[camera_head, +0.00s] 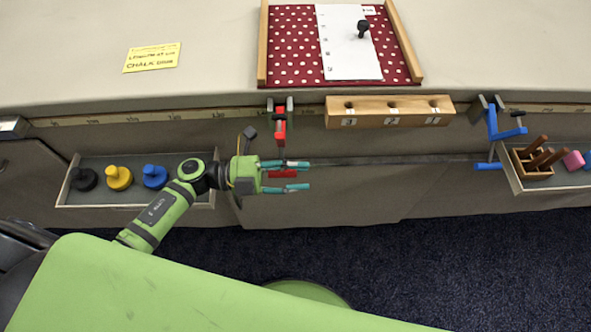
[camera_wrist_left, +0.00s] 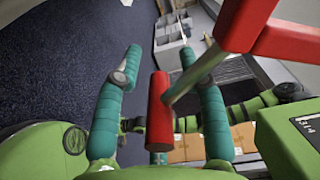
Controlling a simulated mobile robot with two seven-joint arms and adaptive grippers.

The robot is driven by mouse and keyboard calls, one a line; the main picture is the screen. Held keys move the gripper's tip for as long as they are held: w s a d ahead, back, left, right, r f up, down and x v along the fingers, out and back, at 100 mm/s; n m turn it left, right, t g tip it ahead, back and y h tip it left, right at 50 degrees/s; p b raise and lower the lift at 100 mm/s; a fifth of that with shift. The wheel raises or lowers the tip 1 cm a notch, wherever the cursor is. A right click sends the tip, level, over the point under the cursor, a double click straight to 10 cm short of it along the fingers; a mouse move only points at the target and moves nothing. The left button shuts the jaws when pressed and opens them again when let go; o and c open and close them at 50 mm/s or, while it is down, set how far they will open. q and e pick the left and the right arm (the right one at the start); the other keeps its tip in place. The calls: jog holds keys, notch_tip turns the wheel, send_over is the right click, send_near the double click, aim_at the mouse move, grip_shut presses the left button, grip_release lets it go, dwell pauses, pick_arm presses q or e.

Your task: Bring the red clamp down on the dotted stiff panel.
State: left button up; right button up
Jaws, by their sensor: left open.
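The red clamp (camera_head: 280,130) hangs in a grey holder at the table's front edge. Its red handle (camera_head: 283,174) is lower down. My left gripper (camera_head: 298,176) is open, with one finger above and one below the handle in the head view. In the left wrist view, the red handle (camera_wrist_left: 160,112) stands between the two teal fingers, with visible gaps at both sides; the clamp's red frame (camera_wrist_left: 240,25) is at the upper right. The dotted stiff panel (camera_head: 290,45) is red with white dots and lies on the table. My right gripper is not in view.
Wooden rails (camera_head: 263,45) flank the panel; a white sheet (camera_head: 345,45) and black knob (camera_head: 363,28) are on it. A holed wooden block (camera_head: 390,110) and blue clamp (camera_head: 492,125) are right of the red clamp. A tray (camera_head: 135,207) of knobs is left. The tabletop's left is mostly clear.

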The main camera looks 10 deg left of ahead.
pick_arm(q)
grip_shut()
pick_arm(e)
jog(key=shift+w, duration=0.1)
